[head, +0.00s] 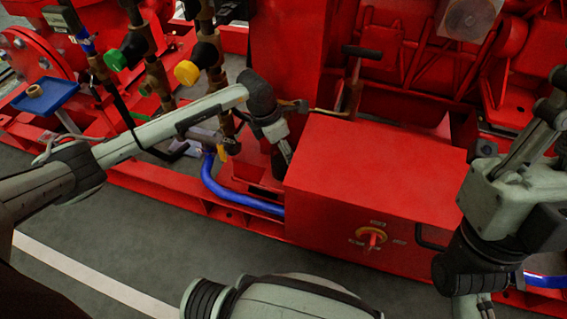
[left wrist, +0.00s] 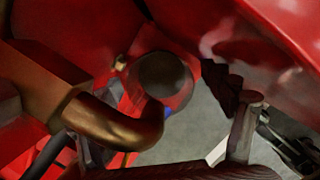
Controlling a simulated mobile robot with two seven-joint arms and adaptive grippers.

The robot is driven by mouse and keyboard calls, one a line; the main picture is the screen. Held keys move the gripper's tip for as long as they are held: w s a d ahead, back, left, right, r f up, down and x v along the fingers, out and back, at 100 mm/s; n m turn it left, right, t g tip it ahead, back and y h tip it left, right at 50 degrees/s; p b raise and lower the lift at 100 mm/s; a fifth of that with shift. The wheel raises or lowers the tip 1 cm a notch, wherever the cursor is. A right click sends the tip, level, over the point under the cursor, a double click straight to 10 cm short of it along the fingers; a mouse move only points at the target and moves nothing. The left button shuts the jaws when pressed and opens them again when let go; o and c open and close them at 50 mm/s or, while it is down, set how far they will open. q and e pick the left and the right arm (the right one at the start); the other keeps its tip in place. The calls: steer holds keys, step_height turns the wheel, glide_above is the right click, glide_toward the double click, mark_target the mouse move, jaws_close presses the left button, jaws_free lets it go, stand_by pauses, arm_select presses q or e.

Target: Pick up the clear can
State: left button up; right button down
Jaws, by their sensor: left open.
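A see-through, box-like thing with a round mark (head: 468,18) stands at the top right edge of the head view, cut off by the frame; it may be the clear can, but I cannot be sure. My left gripper (head: 284,150) points down beside the left end of the red box, far to the left of that thing. It is open, and I see nothing held in it. I cannot make out a clear can in the left wrist view. My right arm comes in at the right, and its fingers are outside the frame.
The red box (head: 375,165) with a yellow-and-red switch fills the middle. Brass valves with green (head: 116,60) and yellow (head: 187,72) caps stand left. A blue tray (head: 45,96) is far left. A bronze pipe (left wrist: 115,122) is close in the left wrist view.

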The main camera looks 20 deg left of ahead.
arm_select(q)
jaws_close()
stand_by(0.4)
